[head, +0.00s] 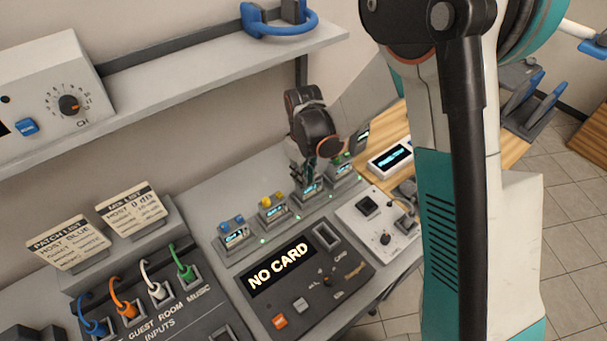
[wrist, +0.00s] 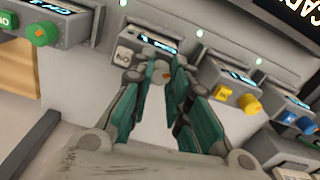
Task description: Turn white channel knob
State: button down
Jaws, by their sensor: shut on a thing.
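The white channel module (wrist: 150,42) is third in a row of small sloped modules with lit displays. Its white square button (wrist: 124,55) shows left of my fingers in the wrist view. The white channel knob (wrist: 166,74) shows only as a small pale patch between the fingers. My gripper (wrist: 164,66) has its teal fingers on either side of that knob and is shut on it. In the head view my gripper (head: 311,177) reaches down over the white module and hides its knob. The knob's pointer angle cannot be read.
The yellow channel knob (head: 273,200) and blue channel knob (head: 231,224) stand left of my gripper, and the green channel knob (wrist: 42,33) on its other side. A "NO CARD" panel (head: 345,270) lies in front. A shelf (head: 215,65) runs above; cable plugs stand front left.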

jog(key=shift+m, duration=0.4)
jog(key=shift+m+b, duration=0.8)
jog(key=shift+m, duration=1.5)
jog(key=c, duration=1.8)
grip_release()
jog(key=shift+o, duration=0.2)
notch_tip(320, 180, up, 12)
